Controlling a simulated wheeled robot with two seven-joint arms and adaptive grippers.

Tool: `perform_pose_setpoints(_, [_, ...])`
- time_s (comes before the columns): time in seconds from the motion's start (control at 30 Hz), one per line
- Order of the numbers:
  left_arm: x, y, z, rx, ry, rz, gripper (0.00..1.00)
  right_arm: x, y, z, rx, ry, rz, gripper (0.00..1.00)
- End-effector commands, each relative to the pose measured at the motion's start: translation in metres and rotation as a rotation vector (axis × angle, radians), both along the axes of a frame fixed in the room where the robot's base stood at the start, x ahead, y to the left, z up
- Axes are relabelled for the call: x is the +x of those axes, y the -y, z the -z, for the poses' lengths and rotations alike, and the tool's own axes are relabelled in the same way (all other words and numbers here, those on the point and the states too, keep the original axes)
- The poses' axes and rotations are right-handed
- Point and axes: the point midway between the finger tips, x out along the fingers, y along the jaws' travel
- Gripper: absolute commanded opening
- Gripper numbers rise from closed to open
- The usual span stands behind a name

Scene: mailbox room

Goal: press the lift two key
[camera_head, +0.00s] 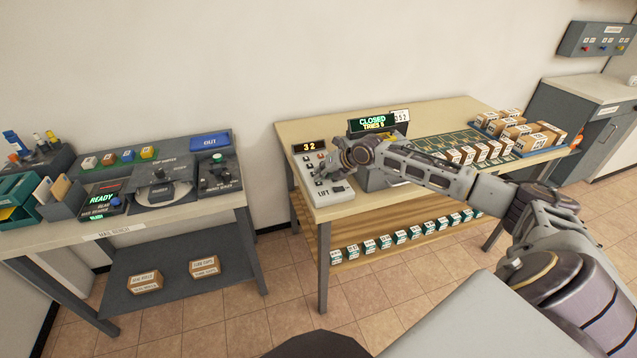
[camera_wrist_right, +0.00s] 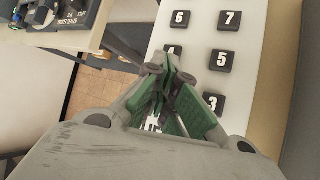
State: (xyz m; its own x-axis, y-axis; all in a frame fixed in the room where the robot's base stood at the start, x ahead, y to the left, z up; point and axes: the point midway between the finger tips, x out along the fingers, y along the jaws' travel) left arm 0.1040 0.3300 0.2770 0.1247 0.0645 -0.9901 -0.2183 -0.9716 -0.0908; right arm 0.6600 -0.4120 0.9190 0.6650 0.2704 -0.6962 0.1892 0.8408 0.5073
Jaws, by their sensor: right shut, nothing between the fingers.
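The lift keypad is a pale panel (camera_head: 337,196) marked LIFT at the left end of the middle table. A display above it reads 32 (camera_head: 310,146). In the right wrist view the panel (camera_wrist_right: 251,20) has dark keys with white numbers: the 6 key (camera_wrist_right: 180,18), 7 key (camera_wrist_right: 229,20), 5 key (camera_wrist_right: 222,60) and 3 key (camera_wrist_right: 211,102). A key above the fingertips, seemingly 4, is partly covered. The two key cannot be made out; my gripper hides that area. My right gripper (camera_head: 325,170) is shut and empty over the panel, its tips (camera_wrist_right: 167,62) near the covered key. Contact cannot be told.
A sign reading CLOSED (camera_head: 373,124) stands behind my right arm. Boxes on a tray (camera_head: 483,126) and a row of small boxes fill the table's right side. A grey sorting table (camera_head: 130,235) stands left, with a floor gap between.

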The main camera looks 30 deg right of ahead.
Motion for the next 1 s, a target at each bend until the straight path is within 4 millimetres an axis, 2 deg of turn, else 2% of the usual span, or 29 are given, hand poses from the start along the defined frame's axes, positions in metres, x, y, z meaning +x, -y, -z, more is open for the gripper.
perform_pose_setpoints(0.27, [0.000,0.001,0.000,-0.001,0.000,0.000,0.40,-0.001,0.000,0.001,0.000,-0.002,-0.001,0.00])
perform_pose_setpoints(0.73, [-0.001,0.001,-0.015,-0.001,-0.001,0.000,0.40,0.000,0.000,-0.015,-0.001,-0.001,0.000,0.00])
perform_pose_setpoints(1.0, [-0.001,0.001,-0.016,-0.001,0.000,0.000,0.40,0.000,0.000,-0.017,0.000,-0.001,-0.001,0.00])
